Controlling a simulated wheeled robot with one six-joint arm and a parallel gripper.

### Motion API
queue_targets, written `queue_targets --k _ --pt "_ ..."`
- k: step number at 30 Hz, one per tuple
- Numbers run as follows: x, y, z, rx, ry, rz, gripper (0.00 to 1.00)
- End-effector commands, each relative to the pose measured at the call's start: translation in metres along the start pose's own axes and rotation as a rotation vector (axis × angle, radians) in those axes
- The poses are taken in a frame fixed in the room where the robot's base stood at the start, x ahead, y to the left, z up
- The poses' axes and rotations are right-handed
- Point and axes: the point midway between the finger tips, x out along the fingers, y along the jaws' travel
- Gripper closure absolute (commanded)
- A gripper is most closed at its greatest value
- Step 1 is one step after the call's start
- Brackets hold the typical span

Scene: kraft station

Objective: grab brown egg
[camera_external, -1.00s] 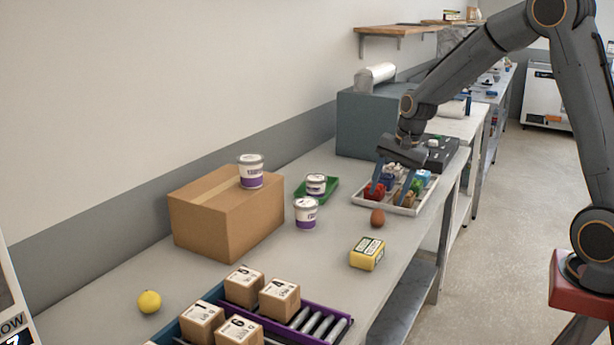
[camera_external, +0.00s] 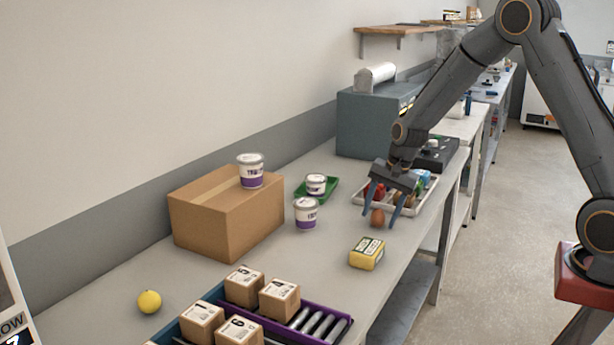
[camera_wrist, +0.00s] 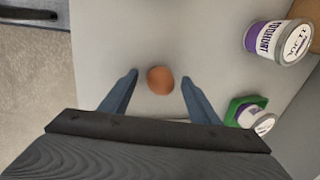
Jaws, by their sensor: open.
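The brown egg (camera_external: 377,217) lies on the grey table, just in front of the white tray. In the wrist view the egg (camera_wrist: 160,80) shows between the two blue fingers, near the level of their tips, with a gap on each side. My gripper (camera_external: 381,212) is open and points down over the egg, one finger to either side of it in the external view. In the wrist view my gripper (camera_wrist: 159,76) holds nothing. I cannot tell exactly how high the fingertips are above the table.
The white tray (camera_external: 417,211) with several small items is right behind the egg. A yellow box (camera_external: 366,253) stands in front of it. A yoghurt tub (camera_external: 306,213) and a green tray (camera_external: 329,196) with another tub are to the left. Bare table lies around the egg.

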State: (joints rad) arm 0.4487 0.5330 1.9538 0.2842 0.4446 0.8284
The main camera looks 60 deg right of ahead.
Motion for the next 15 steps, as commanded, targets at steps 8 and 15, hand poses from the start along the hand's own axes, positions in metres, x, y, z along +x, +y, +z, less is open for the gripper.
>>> queue_targets --k 8,15 --pt "-0.0002 0.0001 0.0002 0.000 0.000 0.000 0.79" --pt "-0.0007 -0.0001 0.0001 0.000 0.000 0.000 0.79"
